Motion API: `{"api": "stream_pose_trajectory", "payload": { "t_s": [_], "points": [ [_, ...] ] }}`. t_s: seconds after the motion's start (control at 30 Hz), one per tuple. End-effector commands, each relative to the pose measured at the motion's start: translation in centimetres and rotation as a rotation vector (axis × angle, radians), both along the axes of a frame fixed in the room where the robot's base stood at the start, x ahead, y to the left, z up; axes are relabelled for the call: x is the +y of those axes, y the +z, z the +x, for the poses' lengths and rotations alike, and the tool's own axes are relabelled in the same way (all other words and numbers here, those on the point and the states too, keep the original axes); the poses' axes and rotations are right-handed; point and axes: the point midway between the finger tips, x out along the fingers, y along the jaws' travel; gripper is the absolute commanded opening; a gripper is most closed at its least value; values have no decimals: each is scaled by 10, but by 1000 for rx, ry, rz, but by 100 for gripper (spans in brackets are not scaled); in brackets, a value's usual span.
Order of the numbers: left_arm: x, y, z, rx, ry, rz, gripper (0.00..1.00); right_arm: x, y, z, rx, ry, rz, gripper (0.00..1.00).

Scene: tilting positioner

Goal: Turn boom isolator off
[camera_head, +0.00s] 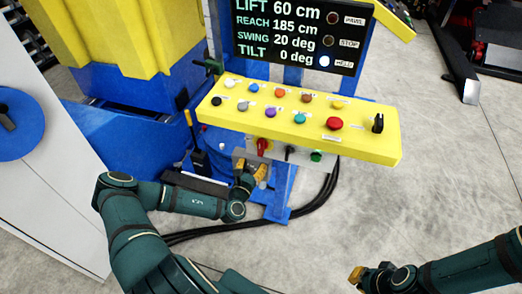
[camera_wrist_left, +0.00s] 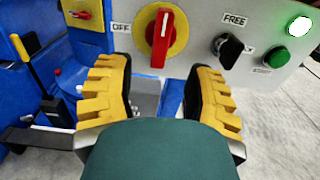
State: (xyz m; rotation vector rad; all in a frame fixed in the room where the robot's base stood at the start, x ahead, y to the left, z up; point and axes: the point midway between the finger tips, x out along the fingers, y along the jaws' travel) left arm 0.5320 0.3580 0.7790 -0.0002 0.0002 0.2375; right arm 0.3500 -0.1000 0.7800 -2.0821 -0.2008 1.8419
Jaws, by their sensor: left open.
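The likely boom isolator is a red rotary handle (camera_wrist_left: 161,40) on a yellow round plate, on a grey panel. In the left wrist view the handle stands nearly upright, and an OFF label (camera_wrist_left: 120,27) is to its left. In the head view the red handle (camera_head: 262,146) shows below the yellow button console. My left gripper (camera_wrist_left: 160,75) is open, its yellow-padded fingers spread below and to either side of the handle, apart from it. It also shows in the head view (camera_head: 253,171). My right gripper (camera_head: 357,275) is at the lower right, away from the panel; its jaw opening is unclear.
A black selector (camera_wrist_left: 228,48) labelled FREE, a green button (camera_wrist_left: 279,57) and a lit green lamp (camera_wrist_left: 299,27) are to the handle's right. A yellow console (camera_head: 300,118) overhangs the panel. Black cables (camera_head: 323,197) run beside the blue post.

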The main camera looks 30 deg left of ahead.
Motion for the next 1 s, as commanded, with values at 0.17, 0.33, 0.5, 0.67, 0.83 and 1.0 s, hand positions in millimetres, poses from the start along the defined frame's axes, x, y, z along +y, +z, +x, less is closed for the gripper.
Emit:
{"api": "stream_pose_trajectory", "payload": {
  "t_s": [0.17, 0.33, 0.5, 0.67, 0.83, 1.0],
  "points": [
    [8, -1, 36, -3, 0, 0, 53, 0, -10, -3, 6, 4, 2, 0],
    [15, -1, 63, -2, 0, 0, 53, 1, -16, -5, 11, 7, 2, 0],
    [18, -1, 79, -1, -1, 0, 53, 1, -19, -6, 14, 10, 3, 0],
    [20, 0, 84, 1, -2, -1, 53, 1, -20, -7, 16, 12, 4, 0],
    [20, 0, 85, 0, -2, 0, 53, 1, -20, -7, 16, 12, 4, 0],
    [20, 0, 84, 0, -2, 0, 20, 1, -20, -7, 16, 12, 4, 0]
  ]
}}
